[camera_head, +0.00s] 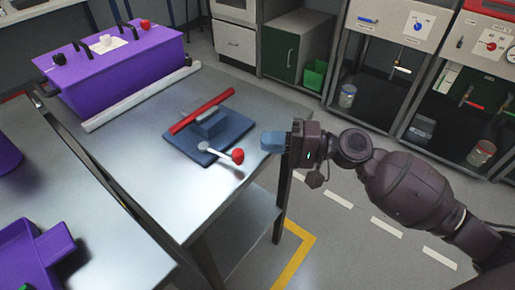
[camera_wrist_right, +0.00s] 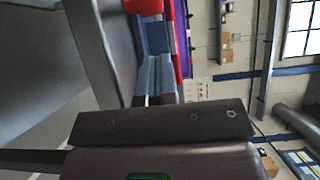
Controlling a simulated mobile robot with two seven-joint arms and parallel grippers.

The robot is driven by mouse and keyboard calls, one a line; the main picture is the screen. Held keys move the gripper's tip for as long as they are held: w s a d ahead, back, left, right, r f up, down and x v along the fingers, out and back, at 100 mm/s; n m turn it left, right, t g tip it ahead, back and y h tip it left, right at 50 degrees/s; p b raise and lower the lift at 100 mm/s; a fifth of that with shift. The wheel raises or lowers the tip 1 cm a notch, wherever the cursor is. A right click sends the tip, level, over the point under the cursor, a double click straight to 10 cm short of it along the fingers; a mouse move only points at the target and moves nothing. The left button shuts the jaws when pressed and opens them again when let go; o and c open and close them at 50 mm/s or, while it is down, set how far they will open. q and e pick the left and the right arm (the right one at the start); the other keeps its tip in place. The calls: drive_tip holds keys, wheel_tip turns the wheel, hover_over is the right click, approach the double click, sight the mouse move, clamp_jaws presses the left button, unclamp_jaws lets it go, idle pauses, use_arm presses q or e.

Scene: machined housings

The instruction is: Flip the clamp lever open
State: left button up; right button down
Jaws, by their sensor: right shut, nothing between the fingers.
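The clamp stands on a dark blue base plate (camera_head: 180,149) on the steel table. It has a blue block (camera_head: 208,124) and a long red bar (camera_head: 203,110) across its back. Its lever is a silver arm (camera_head: 215,151) lying low over the plate, ending in a red knob (camera_head: 238,156) near the table's edge. My right gripper (camera_head: 265,141), with blue fingers, is shut and empty, just right of and slightly beyond the knob, apart from it in the picture. In the right wrist view, the shut fingers (camera_wrist_right: 156,80) point toward red and blue clamp parts. My left gripper is out of view.
A purple box (camera_head: 125,75) with black handles stands at the table's back left, behind a pale bar (camera_head: 145,95). A purple tray (camera_head: 35,250) lies at front left. The table (camera_head: 150,185) is clear around the clamp. Cabinets (camera_head: 390,75) line the back right.

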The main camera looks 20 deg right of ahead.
sight(257, 163)
drive_tip(key=a, duration=0.1)
drive_tip(key=s+a, duration=0.1)
drive_tip(key=a, duration=0.1)
drive_tip(key=shift+s+r+p, duration=0.1)
drive_tip(key=shift+s+p, duration=0.05)
drive_tip(key=shift+p, duration=0.15)
drive_tip(key=shift+a, duration=0.25)
drive_tip(key=shift+s, duration=0.1)
